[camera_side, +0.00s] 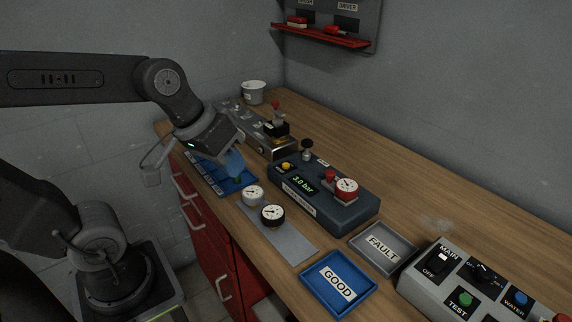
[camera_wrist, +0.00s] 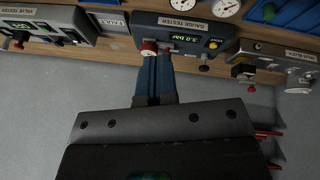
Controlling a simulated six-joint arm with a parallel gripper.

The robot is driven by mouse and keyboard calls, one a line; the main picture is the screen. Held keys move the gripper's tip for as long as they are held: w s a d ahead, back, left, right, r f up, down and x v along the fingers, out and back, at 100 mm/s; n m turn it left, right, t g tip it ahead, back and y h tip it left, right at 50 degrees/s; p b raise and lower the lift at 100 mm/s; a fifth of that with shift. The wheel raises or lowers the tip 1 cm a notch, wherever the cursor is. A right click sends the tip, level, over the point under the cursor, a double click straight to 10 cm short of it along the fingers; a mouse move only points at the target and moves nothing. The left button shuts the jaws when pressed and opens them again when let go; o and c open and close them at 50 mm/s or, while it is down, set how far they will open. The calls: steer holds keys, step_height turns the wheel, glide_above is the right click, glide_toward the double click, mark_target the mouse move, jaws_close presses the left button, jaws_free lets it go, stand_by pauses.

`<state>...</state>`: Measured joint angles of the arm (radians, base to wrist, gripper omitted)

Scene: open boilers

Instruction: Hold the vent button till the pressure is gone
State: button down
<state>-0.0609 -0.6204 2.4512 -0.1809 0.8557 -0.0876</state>
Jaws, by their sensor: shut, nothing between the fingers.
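The gauge tester (camera_side: 310,192) is a dark blue-grey box on the bench, and its green display (camera_side: 303,184) reads 3.0 bar. A yellow button (camera_side: 286,167) sits on its top at the left end; in the wrist view the yellow vent button (camera_wrist: 213,44) is right of the display. In the wrist view the fingers (camera_wrist: 157,62) overlap the tester's lower edge.
A blue tray (camera_side: 205,172) lies below my gripper. Two loose gauges (camera_side: 273,213) are on a grey strip before the tester. FAULT (camera_side: 410,256) and GOOD (camera_side: 368,294) trays and a switch panel (camera_side: 420,288) are at right. A valve block (camera_side: 284,148) stands behind.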

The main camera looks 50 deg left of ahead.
steer(key=w+n+h, duration=0.2)
steer(key=w+n, duration=0.3)
steer(key=w, duration=0.1)
steer(key=n+t, duration=0.3)
steer(key=n, duration=1.2)
glide_above(285, 166)
step_height(285, 166, down, 4)
steer(key=shift+w+a+r, duration=0.1)
steer(key=shift+w, duration=0.05)
steer(key=shift+f, duration=4.4)
steer(key=shift+f, duration=0.1)
steer(key=shift+f, duration=0.3)
steer(key=shift+f, duration=0.5)
